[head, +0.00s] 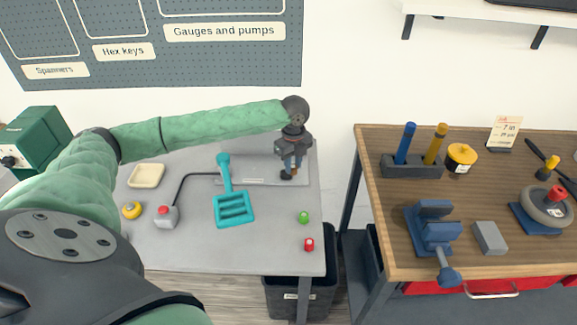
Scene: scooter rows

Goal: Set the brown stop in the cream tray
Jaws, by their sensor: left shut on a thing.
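The cream tray (146,176) lies near the left of the grey table and looks empty. My left gripper (291,171) points down over the right back part of the same table. It is shut on the brown stop (286,177), a small dark brown piece that shows at its fingertips, partly hidden by the fingers. I cannot tell whether the stop touches the surface below. The tray is well to the left of the gripper. My right gripper is not in view.
A teal slotted scoop (234,209), a red-capped bottle (167,216) with a dark bent tube, and a yellow round item (131,210) lie between or near. A green piece (304,217) and a red piece (309,244) sit at right. A wooden bench (390,255) stands beyond a gap.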

